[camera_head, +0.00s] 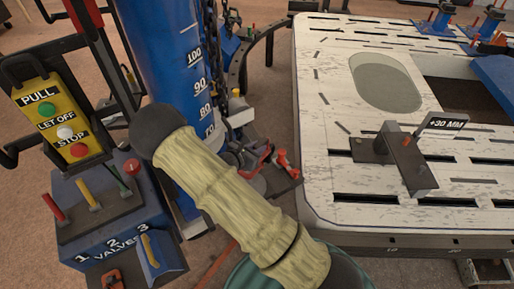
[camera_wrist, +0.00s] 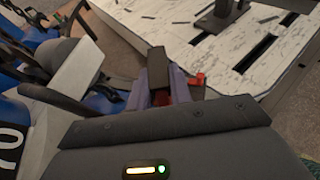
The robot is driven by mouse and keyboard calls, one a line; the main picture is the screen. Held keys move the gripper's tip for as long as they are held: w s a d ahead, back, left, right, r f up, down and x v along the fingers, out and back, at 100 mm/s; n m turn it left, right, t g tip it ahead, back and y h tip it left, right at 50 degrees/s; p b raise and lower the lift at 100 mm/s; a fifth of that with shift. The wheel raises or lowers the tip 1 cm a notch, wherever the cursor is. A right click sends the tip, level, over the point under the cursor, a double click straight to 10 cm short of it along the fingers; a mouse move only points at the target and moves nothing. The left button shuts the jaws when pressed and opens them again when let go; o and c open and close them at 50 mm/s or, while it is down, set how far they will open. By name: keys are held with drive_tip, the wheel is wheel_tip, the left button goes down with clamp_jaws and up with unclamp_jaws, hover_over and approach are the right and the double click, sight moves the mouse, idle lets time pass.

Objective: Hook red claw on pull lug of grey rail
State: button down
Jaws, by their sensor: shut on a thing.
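The red claw shows in the head view (camera_head: 285,163) beside the left edge of the bench, at the end of the chain's side. In the wrist view red parts of the claw (camera_wrist: 198,80) show between and just right of my fingers. My gripper (camera_wrist: 167,93) is shut on it; in the head view my padded arm sleeve hides much of the gripper. The dark grey rail (camera_head: 404,168) lies on the bench top to the right, with a "+30 MM" tag. It also shows at the top of the wrist view (camera_wrist: 217,20). I cannot make out its pull lug clearly.
The white slotted bench (camera_head: 322,120) fills the right side. A blue pull tower (camera_head: 160,50) with a chain (camera_head: 237,115) stands left of it. A blue valve box (camera_head: 120,215) and a yellow button panel (camera_head: 55,118) are at the left. Bench top around the rail is mostly clear.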

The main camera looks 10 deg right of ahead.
drive_tip(key=shift+s, duration=0.1)
drive_tip(key=s+r, duration=0.1)
drive_tip(key=s, duration=0.6)
drive_tip(key=shift+s+d+r, duration=0.2)
drive_tip(key=shift+s+r, duration=0.05)
drive_tip(key=shift+s, duration=0.05)
